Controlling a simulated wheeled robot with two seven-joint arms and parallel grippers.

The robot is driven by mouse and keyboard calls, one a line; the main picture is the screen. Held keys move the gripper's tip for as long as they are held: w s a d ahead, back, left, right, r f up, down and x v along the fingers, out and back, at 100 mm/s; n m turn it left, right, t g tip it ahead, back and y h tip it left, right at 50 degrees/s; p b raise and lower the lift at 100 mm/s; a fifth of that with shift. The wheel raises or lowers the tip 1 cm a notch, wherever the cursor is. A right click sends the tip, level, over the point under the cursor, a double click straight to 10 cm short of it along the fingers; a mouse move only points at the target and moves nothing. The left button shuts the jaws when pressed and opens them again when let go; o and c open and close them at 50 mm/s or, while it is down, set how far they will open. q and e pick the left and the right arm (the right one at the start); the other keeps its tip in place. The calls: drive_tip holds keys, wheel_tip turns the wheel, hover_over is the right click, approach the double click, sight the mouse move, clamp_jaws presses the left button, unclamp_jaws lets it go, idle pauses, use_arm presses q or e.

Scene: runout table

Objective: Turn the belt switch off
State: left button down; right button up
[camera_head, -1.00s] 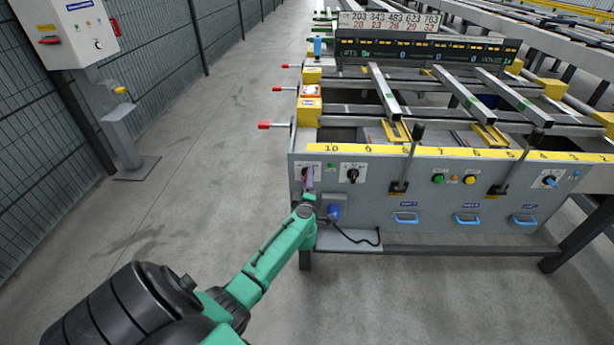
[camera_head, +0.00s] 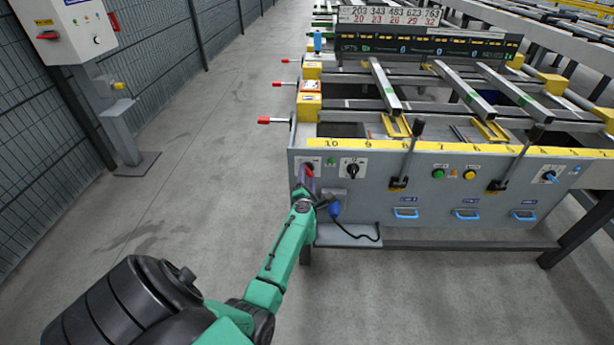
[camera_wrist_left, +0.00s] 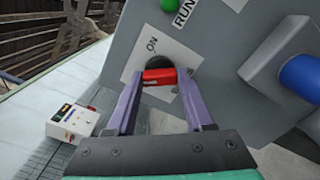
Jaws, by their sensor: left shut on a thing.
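The belt switch is a red knob (camera_head: 309,170) on a white plate at the upper left of the grey panel (camera_head: 375,208). In the left wrist view the red knob (camera_wrist_left: 158,76) stands out from a black round base, with the word ON on its plate (camera_wrist_left: 135,62). My left gripper (camera_head: 305,181) is at the panel, its purple fingers shut on the knob. In the left wrist view the gripper (camera_wrist_left: 160,80) has one finger on each side of the knob. The OFF mark cannot be made out. My right gripper is not in view.
A black rotary switch (camera_head: 352,169) sits just right of the belt switch. A blue plug (camera_head: 335,210) with a black cable is close to my left wrist. Red-tipped levers (camera_head: 264,120) stick out at the table's left side.

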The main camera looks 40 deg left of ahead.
use_arm(q)
drive_tip(key=shift+d+f+n, duration=0.1)
drive_tip(key=shift+f+n, duration=0.05)
drive_tip(key=shift+n, duration=0.85)
drive_tip(key=shift+c, duration=1.4)
unclamp_jaws()
